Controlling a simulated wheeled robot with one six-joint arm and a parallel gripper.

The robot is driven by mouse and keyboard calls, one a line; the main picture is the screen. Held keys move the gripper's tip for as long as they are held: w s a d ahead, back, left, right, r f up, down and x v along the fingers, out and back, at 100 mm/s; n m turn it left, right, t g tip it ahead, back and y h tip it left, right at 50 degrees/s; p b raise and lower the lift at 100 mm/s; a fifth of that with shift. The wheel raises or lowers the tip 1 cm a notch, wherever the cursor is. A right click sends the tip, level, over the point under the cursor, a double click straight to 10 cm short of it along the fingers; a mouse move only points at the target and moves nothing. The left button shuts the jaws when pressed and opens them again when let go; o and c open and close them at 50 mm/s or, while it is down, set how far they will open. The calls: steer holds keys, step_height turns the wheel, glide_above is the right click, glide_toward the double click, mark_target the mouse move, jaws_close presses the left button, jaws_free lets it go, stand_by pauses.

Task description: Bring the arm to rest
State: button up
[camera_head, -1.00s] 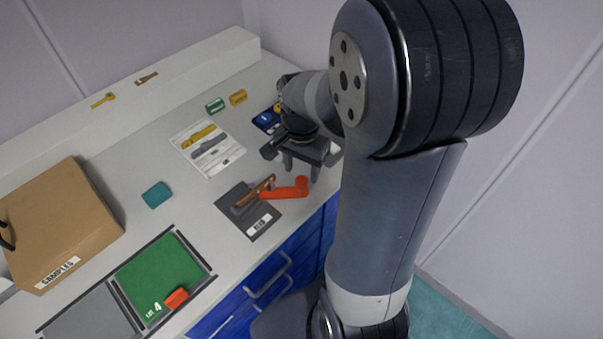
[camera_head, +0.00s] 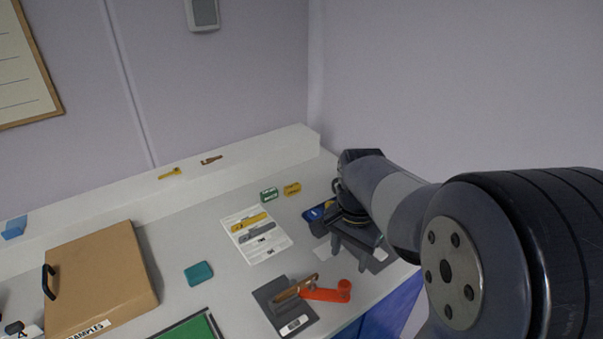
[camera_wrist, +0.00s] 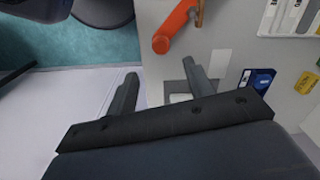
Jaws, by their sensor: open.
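My gripper (camera_head: 350,252) is at the right end of the grey bench (camera_head: 225,290), above the surface and near its front edge. Its two fingers stand apart with nothing between them; the wrist view also shows the open gripper (camera_wrist: 158,85). My arm reaches in from the right of the head view. The orange handle (camera_wrist: 172,30) shows at the top of the wrist view, apart from the fingers.
A blue card (camera_head: 314,214) lies just behind the gripper. Walls close the back and right.

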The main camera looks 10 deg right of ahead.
mark_target(345, 284)
step_height(345, 284, down, 10)
steer(key=shift+w+d, duration=0.1)
steer(key=shift+w, duration=0.05)
stand_by(0.3)
steer(key=shift+r, duration=0.15)
